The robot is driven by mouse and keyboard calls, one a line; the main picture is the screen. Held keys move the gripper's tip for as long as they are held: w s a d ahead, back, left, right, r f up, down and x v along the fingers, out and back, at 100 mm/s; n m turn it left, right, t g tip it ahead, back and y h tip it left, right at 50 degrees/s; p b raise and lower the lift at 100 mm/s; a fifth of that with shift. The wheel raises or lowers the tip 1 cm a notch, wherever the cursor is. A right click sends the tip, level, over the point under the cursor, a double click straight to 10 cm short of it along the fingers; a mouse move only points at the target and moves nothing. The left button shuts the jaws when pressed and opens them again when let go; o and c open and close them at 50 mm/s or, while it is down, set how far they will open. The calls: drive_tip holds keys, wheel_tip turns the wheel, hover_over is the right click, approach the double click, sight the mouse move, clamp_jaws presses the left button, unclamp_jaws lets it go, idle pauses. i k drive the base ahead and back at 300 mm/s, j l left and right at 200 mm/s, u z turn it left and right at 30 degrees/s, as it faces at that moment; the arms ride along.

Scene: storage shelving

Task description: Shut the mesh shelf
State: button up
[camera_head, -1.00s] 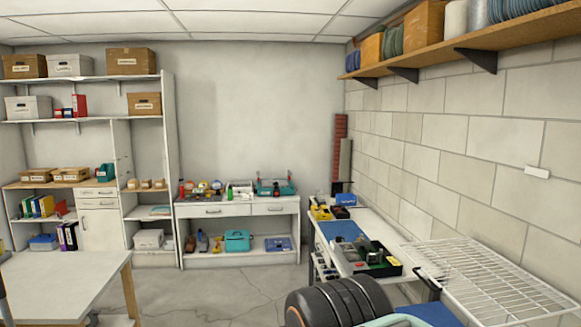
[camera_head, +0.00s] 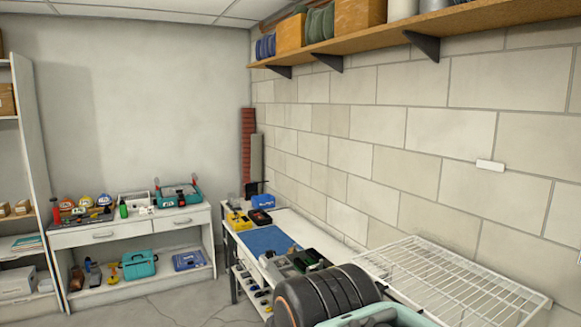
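The white mesh shelf (camera_head: 450,277) is at the lower right, against the block wall. It lies roughly flat, like an open wire panel, with its long far edge along the wall. Its near right corner comes close to the bottom edge of the view. What holds it up is hidden from here. My gripper is not in view, and nothing of it shows near the mesh shelf.
A workbench (camera_head: 297,228) with a blue mat and tools runs along the right wall, left of the mesh shelf. A wooden wall shelf (camera_head: 380,45) hangs above. A white cabinet (camera_head: 130,233) stands at the back. Floor (camera_head: 185,305) shows between cabinet and workbench.

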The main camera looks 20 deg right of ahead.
sight(421, 310)
drive_tip(key=i+z, duration=0.2)
drive_tip(key=z, duration=0.15)
drive_tip(key=i+z, duration=0.45)
drive_tip(key=z, duration=0.25)
